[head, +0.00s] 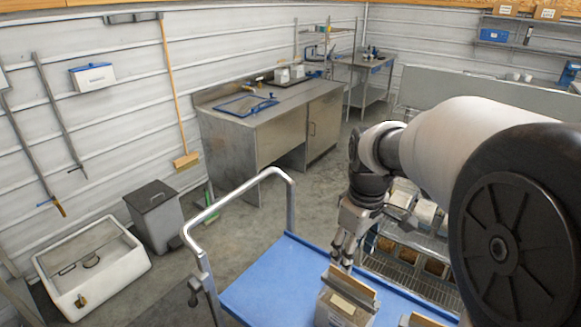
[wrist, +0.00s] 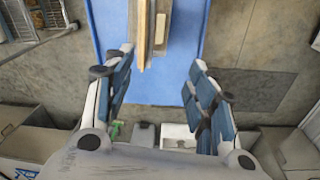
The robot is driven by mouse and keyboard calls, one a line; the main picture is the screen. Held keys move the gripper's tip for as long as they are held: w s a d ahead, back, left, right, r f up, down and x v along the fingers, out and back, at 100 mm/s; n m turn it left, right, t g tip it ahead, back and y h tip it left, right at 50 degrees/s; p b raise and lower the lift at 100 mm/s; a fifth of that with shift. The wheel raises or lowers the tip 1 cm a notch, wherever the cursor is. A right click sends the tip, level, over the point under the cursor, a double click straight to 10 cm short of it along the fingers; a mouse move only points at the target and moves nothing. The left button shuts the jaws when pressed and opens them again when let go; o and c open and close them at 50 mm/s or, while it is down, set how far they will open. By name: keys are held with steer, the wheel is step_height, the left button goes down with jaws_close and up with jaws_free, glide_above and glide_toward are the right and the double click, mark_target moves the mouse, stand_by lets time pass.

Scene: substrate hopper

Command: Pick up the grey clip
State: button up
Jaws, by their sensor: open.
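A block-shaped pack (head: 338,311) with a pale label stands on the blue cart top near the bottom of the head view. A long bar (head: 352,289), grey on one face and wood-coloured on another, lies along its top; I cannot tell for sure that this is the grey clip. In the wrist view a similar pair of long strips (wrist: 145,35) shows at the top centre, beyond my fingertips. My gripper (head: 343,258) is open and empty, just behind and above the pack in the head view. In the wrist view its fingers (wrist: 160,75) stand wide apart with blue surface between them.
The blue cart top (head: 265,285) is clear left of the pack, with a metal handle rail (head: 237,200) at its left end. Another pack with a wooden strip (head: 425,321) is cut off at the bottom edge. Wire shelves (head: 415,262) with several boxes stand behind the cart.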

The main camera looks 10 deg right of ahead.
mark_target(349, 277)
steer(key=w+d+f+n+g+p, duration=0.1)
steer(key=w+d+n+p, duration=0.1)
steer(key=w+p, duration=0.15)
steer(key=f+b, duration=0.1)
steer(key=f, duration=0.5)
steer(key=f+b, duration=0.2)
steer(key=f, duration=0.3)
steer(key=f+b, duration=0.1)
steer(key=f, duration=0.5)
steer(key=shift+w+d+f, duration=0.15)
steer(key=shift+w+f, duration=0.15)
steer(key=shift+w, duration=0.05)
steer(key=shift+c, duration=0.5)
steer(key=c, duration=1)
steer(key=shift+r, duration=0.15)
